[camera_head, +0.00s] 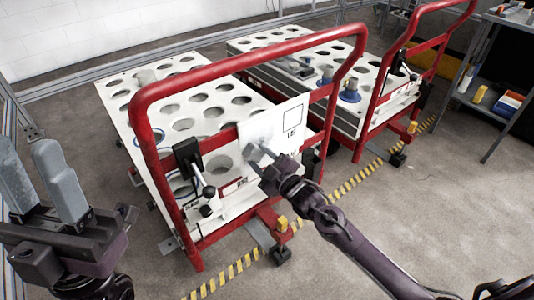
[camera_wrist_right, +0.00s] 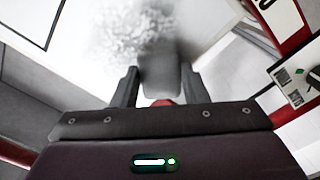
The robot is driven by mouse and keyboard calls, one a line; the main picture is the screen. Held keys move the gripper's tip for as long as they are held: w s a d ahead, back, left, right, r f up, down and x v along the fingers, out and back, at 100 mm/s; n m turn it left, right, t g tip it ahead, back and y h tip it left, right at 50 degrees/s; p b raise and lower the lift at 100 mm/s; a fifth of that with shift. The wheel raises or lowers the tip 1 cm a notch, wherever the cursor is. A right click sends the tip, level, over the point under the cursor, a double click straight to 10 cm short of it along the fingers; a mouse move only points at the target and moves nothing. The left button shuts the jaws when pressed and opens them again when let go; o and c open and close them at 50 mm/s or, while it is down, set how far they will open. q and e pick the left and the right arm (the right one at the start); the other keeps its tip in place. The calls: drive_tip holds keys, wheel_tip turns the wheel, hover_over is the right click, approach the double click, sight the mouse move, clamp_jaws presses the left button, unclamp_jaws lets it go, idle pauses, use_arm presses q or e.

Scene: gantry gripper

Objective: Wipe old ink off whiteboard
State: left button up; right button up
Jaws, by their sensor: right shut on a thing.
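The whiteboard (camera_head: 287,113) is a white panel on the red handle frame of the near cart, with a black square outline and small marks on it. A grey, blotchy ink smudge (camera_head: 258,132) is at its left; the smudge also shows in the right wrist view (camera_wrist_right: 135,35). My right gripper (camera_head: 258,155) is shut on a grey eraser-like block (camera_wrist_right: 158,78), held at the smudge's lower edge; I cannot tell if it touches the board. My left gripper (camera_head: 30,170) is at the lower left, its two grey fingers apart and empty, away from the board.
The near cart (camera_head: 160,185) has a white top with round holes and a red tubular handle (camera_head: 146,150). A second similar cart (camera_head: 345,115) stands behind to the right. A grey shelf (camera_head: 490,105) with small items is at far right. Grey floor is open at lower right.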

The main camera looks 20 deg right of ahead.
drive_tip(key=shift+a+r, duration=0.1)
drive_tip(key=shift+a, duration=0.2)
drive_tip(key=shift+s+r+p, duration=0.1)
drive_tip(key=shift+r+p, duration=0.8)
drive_tip(key=shift+p, duration=0.1)
drive_tip(key=shift+w+d+f, duration=0.1)
drive_tip(key=shift+w+d, duration=0.15)
drive_tip(key=shift+d, duration=0.5)
drive_tip(key=shift+w+d+f, duration=0.1)
drive_tip(key=shift+w+d, duration=0.1)
drive_tip(key=shift+d, duration=0.55)
drive_tip(key=shift+w+d, duration=0.35)
drive_tip(key=shift+d, duration=0.6)
drive_tip(key=shift+w+d, duration=0.4)
drive_tip(key=shift+d, duration=0.5)
drive_tip(key=shift+w+d, duration=0.35)
drive_tip(key=shift+d, duration=0.6)
drive_tip(key=shift+s+d+r+p, duration=0.1)
drive_tip(key=shift+s+d+p, duration=0.05)
drive_tip(key=shift+s+p, duration=0.4)
drive_tip(key=shift+p+v, duration=1.55)
drive_tip(key=shift+v, duration=0.9)
